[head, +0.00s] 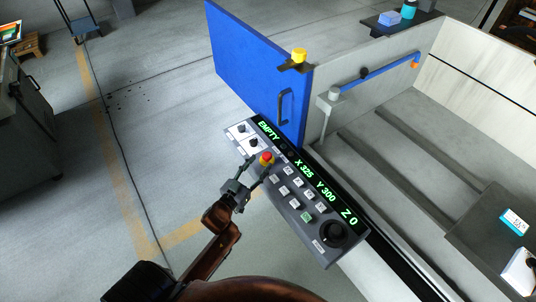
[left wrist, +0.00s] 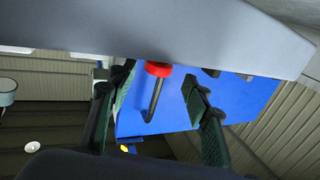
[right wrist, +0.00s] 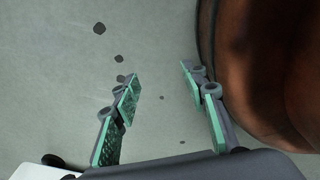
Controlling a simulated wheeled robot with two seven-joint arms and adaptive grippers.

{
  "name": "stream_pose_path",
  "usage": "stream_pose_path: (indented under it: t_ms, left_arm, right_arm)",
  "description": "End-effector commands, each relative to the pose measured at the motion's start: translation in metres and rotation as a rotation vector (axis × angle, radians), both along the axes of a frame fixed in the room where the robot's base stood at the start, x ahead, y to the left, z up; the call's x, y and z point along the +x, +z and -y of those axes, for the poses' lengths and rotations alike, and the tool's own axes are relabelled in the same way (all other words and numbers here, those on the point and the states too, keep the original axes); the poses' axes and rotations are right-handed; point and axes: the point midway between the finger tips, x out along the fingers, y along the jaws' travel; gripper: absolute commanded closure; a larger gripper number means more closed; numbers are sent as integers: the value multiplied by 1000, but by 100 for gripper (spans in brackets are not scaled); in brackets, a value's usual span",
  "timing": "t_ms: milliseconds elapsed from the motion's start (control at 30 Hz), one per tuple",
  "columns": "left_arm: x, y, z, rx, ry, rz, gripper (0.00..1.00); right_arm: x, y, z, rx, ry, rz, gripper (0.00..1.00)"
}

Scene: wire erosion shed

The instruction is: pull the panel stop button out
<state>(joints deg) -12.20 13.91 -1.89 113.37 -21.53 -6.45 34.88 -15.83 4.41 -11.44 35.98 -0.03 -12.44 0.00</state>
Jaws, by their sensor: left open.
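My right gripper (right wrist: 160,82) shows only in the right wrist view, open and empty above the grey floor.
The panel carries a green-lit display (head: 318,180), several push buttons and a black knob (head: 332,233). A blue door (head: 250,70) with a dark handle stands behind the panel. The machine's grey tank (head: 400,140) lies to the right. Open floor lies left.

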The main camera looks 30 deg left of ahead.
Motion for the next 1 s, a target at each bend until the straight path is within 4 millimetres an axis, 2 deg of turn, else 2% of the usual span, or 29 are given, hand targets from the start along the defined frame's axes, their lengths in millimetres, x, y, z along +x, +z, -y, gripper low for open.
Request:
stream_pose_path:
  t_ms: [100, 200, 333, 467, 700, 1000]
  left_arm:
    - [23, -1, 2, 3, -4, 1, 55]
    - [37, -1, 2, 2, -5, 1, 55]
    - [50, -1, 1, 1, -3, 0, 55]
    - [55, -1, 0, 1, -1, -1, 55]
    - [55, 0, 0, 1, 1, -1, 55]
    - [55, 0, 0, 1, 1, -1, 75]
  right_arm:
    - [-18, -4, 2, -3, -3, -22, 60]
    - [-37, -6, 4, -6, -8, -45, 60]
    - [-49, -7, 7, -9, -9, -62, 60]
    - [-47, -7, 8, -10, -8, -59, 60]
    - [-26, -8, 7, -7, -4, -32, 60]
    - [-26, -8, 2, -3, -5, -32, 60]
